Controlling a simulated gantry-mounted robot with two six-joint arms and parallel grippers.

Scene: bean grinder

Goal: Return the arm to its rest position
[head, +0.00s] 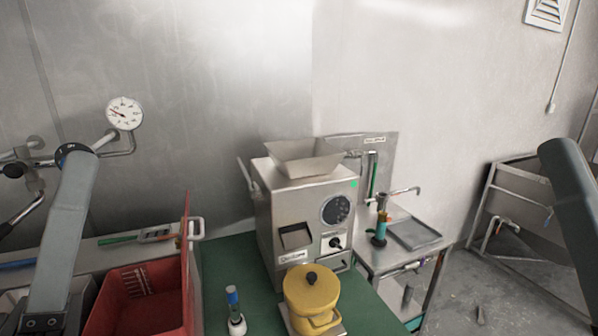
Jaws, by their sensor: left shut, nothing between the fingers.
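My left arm comes down along the left side. Its gripper (42,323) is at the bottom left edge, partly cut off by the frame, left of the red bin. It is shut and empty. Only a grey link of my right arm shows at the right edge; its gripper is out of view. The metal bean grinder (305,218) stands upright on the green table, with a square hopper (303,156) on top. A yellow pot (311,294) with a black knob sits in front of it, apart from both arms.
A red bin (150,300) stands beside the green table (225,262). A small bottle with a blue top (235,310) stands left of the pot. A steel side table (415,234) is right of the grinder. A pressure gauge (124,113) is on the wall.

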